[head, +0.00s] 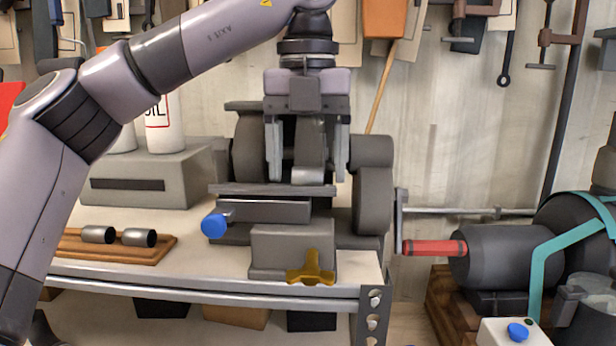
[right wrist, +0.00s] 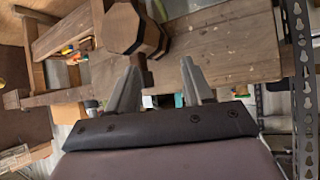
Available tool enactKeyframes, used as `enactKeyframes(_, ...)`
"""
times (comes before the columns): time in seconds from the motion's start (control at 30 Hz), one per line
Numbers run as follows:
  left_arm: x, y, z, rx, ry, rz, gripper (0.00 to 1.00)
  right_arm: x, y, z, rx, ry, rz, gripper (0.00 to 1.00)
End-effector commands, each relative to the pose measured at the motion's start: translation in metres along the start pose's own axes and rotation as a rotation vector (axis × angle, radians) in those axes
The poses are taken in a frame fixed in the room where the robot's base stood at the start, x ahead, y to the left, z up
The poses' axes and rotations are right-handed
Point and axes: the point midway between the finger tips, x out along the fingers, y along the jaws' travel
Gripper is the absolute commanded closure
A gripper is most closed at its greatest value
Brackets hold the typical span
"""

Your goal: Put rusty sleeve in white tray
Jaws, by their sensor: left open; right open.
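My left gripper (head: 308,170) points down, open, in front of the grey bench machine (head: 250,160) in the head view. A grey rounded part shows between its fingers; I cannot tell whether it belongs to the machine. Two dark metal sleeves (head: 98,235) (head: 139,237) lie on a wooden board on the bench at the left, apart from the gripper. No rust can be made out on them. I see no clear white tray. My right gripper (right wrist: 160,88) is open in the right wrist view, with a brown faceted wooden piece (right wrist: 130,28) beyond its fingers.
The bench (head: 200,270) has a metal front edge. A blue knob (head: 214,225) and a yellow three-armed handle (head: 311,270) stick out from the machine. A red-handled crank (head: 435,248) stands to the right. A metal post (right wrist: 303,90) stands right in the wrist view.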

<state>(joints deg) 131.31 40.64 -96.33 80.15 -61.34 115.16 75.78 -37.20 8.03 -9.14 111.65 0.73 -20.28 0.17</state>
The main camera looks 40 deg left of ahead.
Motion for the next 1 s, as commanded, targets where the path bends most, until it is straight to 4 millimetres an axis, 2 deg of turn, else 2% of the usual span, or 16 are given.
enactKeyframes(0.23,0.001,0.000,0.000,0.000,0.000,0.000,0.28,0.000,0.000,0.000,0.000,0.001,0.000,0.49)
enactKeyframes(0.4,0.001,0.000,0.000,0.000,0.000,0.000,0.83,0.000,0.000,-0.001,0.000,0.001,0.000,0.49)
enactKeyframes(0.43,0.001,0.000,0.000,0.000,0.000,0.000,0.92,0.000,0.000,-0.001,0.000,0.001,0.000,0.49)
enactKeyframes(0.47,0.001,0.000,0.000,0.000,0.000,0.000,0.92,0.000,0.000,-0.001,0.000,0.001,0.000,0.49)
enactKeyframes(0.5,0.000,0.000,0.000,0.000,0.000,-0.001,0.97,0.000,0.000,-0.001,0.000,0.001,0.000,0.49)
enactKeyframes(0.77,-0.001,0.000,0.000,0.000,-0.001,-0.001,0.97,0.000,0.000,-0.001,0.000,0.002,0.000,0.49)
enactKeyframes(1.0,-0.012,0.000,0.000,-0.001,-0.002,-0.001,0.97,0.000,0.000,-0.001,0.000,0.002,0.000,0.49)
